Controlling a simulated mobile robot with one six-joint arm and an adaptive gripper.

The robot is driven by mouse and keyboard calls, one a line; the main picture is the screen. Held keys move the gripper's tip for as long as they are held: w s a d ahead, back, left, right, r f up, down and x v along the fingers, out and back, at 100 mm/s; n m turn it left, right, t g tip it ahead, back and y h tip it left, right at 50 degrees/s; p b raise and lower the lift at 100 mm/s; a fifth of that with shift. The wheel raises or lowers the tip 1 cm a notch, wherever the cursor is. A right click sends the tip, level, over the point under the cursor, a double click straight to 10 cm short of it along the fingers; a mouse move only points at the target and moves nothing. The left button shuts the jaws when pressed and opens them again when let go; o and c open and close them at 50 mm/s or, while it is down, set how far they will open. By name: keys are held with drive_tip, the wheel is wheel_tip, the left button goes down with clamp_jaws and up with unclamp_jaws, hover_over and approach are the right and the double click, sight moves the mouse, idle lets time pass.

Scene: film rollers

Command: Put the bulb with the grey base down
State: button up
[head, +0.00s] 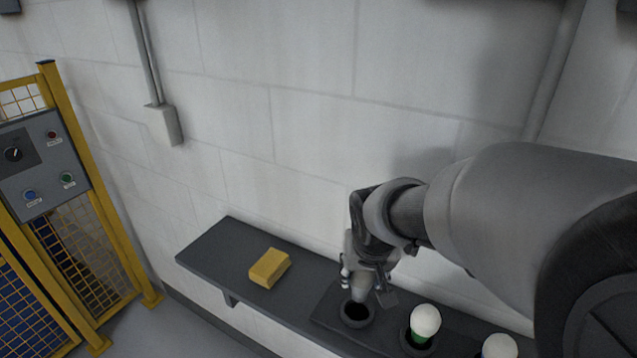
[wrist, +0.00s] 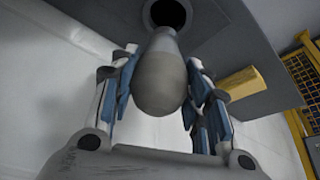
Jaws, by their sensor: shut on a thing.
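My gripper (head: 362,276) is shut on the bulb with the grey base (head: 359,291), low over the holder block on the shelf. In the wrist view the bulb (wrist: 160,85) sits between the two fingers of my gripper (wrist: 160,70). Its rounded end is towards the camera and its narrower end points at a round dark socket (wrist: 168,14). In the head view the socket (head: 355,313) is just below the bulb and looks empty. I cannot tell whether the bulb's tip touches its rim.
A white bulb with a green base (head: 425,322) stands in a socket to the right, and another white bulb (head: 499,346) is farther right. A yellow block (head: 269,268) lies on the dark shelf (head: 214,247) to the left. The wall is close behind.

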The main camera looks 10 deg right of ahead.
sight(360, 292)
wheel_tip(360, 292, down, 6)
drive_tip(key=shift+r+b, duration=0.1)
drive_tip(key=shift+b, duration=0.95)
drive_tip(key=shift+f, duration=0.25)
drive_tip(key=o, duration=1.1)
drive_tip(key=shift+r, duration=0.1)
